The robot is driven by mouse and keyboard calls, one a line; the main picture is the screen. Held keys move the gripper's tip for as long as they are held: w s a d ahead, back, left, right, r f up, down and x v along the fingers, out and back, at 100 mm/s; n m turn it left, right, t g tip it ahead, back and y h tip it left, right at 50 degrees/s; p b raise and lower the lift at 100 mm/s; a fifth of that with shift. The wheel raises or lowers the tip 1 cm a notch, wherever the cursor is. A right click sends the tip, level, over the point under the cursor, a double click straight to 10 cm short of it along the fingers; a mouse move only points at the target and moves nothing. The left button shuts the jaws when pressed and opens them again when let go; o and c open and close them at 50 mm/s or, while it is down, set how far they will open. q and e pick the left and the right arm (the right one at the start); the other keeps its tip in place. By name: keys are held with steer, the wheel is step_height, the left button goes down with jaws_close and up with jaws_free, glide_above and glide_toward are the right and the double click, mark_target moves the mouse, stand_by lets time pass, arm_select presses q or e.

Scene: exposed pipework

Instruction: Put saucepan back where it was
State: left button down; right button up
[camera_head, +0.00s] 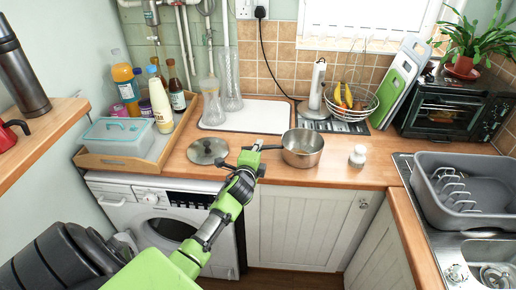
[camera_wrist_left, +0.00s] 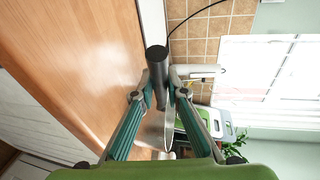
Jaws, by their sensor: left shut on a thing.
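The steel saucepan (camera_head: 303,150) is at the front of the wooden counter, right of the middle in the head view, open side up. Its dark handle reaches left to my left gripper (camera_head: 252,158). In the left wrist view the black handle (camera_wrist_left: 156,63) lies between the two fingers of my left gripper (camera_wrist_left: 160,94), which is shut on it. The pan body is mostly hidden there behind the fingers. I cannot tell if the pan touches the counter or hangs just above it. My right gripper is not in view.
A round lid (camera_head: 207,151) lies left of the gripper. A white board (camera_head: 247,116) lies behind, and a small white jar (camera_head: 358,155) stands right of the pan. A fruit basket (camera_head: 350,101) stands behind. A dish rack (camera_head: 472,190) and sink are at the right.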

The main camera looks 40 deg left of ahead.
arm_select(q)
steer(key=c, duration=2)
jaws_free()
steer(key=shift+c, duration=0.2)
steer(key=shift+s+r, duration=0.1)
steer(key=shift+b+v, duration=0.6)
steer(key=shift+v, duration=5.4)
